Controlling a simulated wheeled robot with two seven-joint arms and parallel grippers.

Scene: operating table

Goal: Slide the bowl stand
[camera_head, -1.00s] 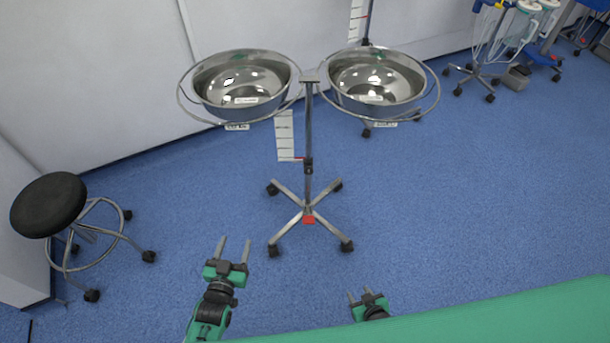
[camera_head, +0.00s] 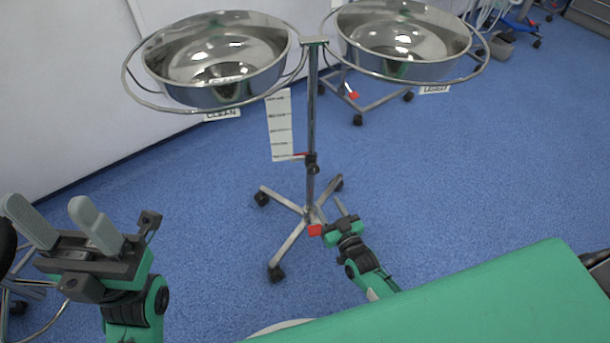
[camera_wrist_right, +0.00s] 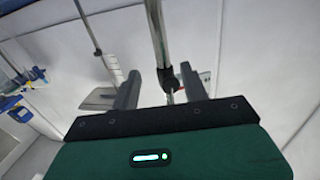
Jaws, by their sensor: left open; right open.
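The bowl stand (camera_head: 312,120) is a metal pole on a wheeled base, carrying two steel bowls in ring holders, a left bowl (camera_head: 215,60) and a right bowl (camera_head: 403,40). My left gripper (camera_head: 55,222) is open and empty at the lower left, apart from the stand.
A green-covered table (camera_head: 480,295) fills the lower right. A stool (camera_head: 15,290) is partly hidden at the left edge. Another wheeled stand base (camera_head: 365,100) is behind. Blue floor (camera_head: 480,170) is open to the right of the stand.

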